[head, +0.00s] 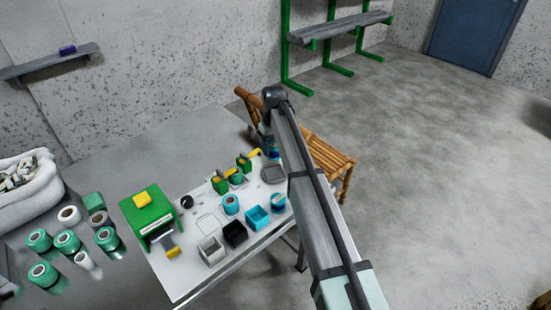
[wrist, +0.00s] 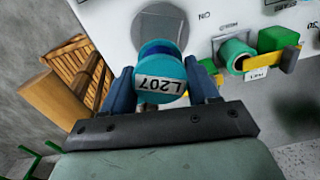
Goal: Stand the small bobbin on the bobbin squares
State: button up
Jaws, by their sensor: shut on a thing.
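My gripper (wrist: 168,92) is shut on a small blue cylinder, which looks like the small bobbin (wrist: 160,70), with a white label reading L207. Its two blue fingers are on either side of it. In the head view my gripper (head: 268,148) is beyond the far right end of the white board, mostly hidden by my arm. A faint rounded outline (head: 207,225) is drawn mid-board; I cannot tell whether it belongs to the bobbin squares. Another blue bobbin (head: 231,204) stands on the board to its right.
A grey disc (wrist: 160,20) lies behind the held bobbin. Green blocks with yellow bars (wrist: 272,58) and a green spool (wrist: 235,50) are close on the right. White, black and cyan boxes (head: 235,234) line the board's front edge. A bamboo bench (head: 325,155) stands beyond the table.

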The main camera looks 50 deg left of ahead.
jog(key=s+d+n, duration=0.1)
jog(key=d, duration=1.2)
jog(key=shift+f, duration=4.95)
jog(key=o, duration=1.2)
jog(key=shift+f, duration=0.15)
notch_tip(320, 180, up, 12)
jog(key=shift+d+r, duration=0.1)
jog(key=shift+r, duration=0.1)
